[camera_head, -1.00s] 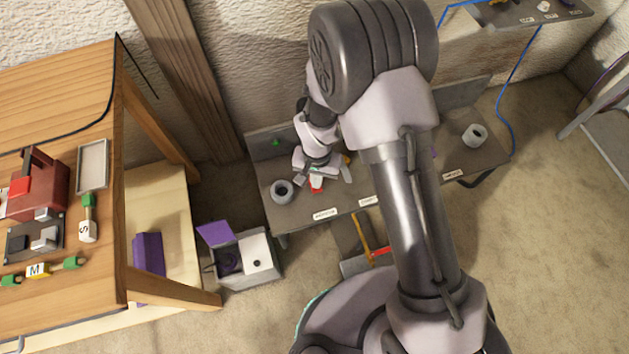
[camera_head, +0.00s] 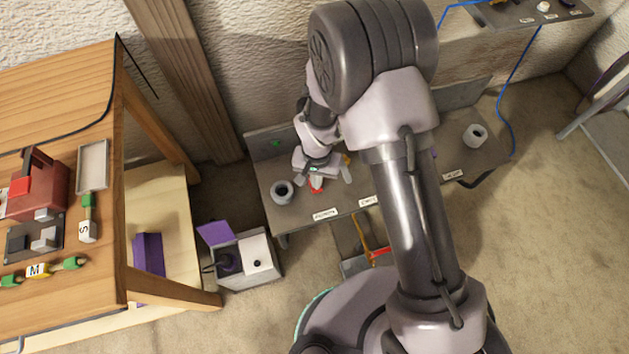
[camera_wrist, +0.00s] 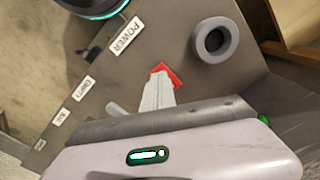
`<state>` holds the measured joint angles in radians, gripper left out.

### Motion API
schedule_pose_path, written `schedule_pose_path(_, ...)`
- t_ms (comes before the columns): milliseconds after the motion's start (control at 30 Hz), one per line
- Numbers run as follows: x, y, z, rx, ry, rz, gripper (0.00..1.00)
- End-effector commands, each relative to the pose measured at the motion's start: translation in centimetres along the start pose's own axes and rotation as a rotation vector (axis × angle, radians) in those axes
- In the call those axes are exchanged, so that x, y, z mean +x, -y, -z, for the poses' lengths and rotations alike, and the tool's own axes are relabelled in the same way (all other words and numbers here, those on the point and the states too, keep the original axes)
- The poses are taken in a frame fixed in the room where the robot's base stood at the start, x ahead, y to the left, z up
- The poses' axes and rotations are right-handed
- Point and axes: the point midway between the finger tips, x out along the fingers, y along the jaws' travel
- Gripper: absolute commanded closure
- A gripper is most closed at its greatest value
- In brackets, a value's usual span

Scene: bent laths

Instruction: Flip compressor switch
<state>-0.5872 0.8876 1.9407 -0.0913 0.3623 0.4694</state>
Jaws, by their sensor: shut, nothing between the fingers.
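A red switch part (camera_head: 317,187) sits on a grey-brown bench top near a white label. It also shows in the wrist view (camera_wrist: 172,71), beside a label reading POWER (camera_wrist: 126,37). My gripper (camera_head: 318,176) is low over the bench at the red part. In the wrist view its pale fingertips (camera_wrist: 158,88) are together, with nothing between them. They cover part of the red piece, and I cannot tell whether they touch it. The switch's tilt is hidden.
A grey ring-shaped part (camera_head: 281,192) stands close by, left of my gripper. Another pale ring (camera_head: 475,135) is at the bench's right. A low back panel (camera_head: 266,143) borders the bench. A grey box (camera_head: 248,262) and wooden table (camera_head: 75,130) stand left.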

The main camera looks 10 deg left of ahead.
Motion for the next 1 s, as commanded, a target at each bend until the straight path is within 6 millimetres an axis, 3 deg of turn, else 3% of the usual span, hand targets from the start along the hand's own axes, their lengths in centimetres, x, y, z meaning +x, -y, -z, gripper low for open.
schedule_pose_path(1000,0.84,0.0,0.0,0.0,0.0,0.0,1.0)
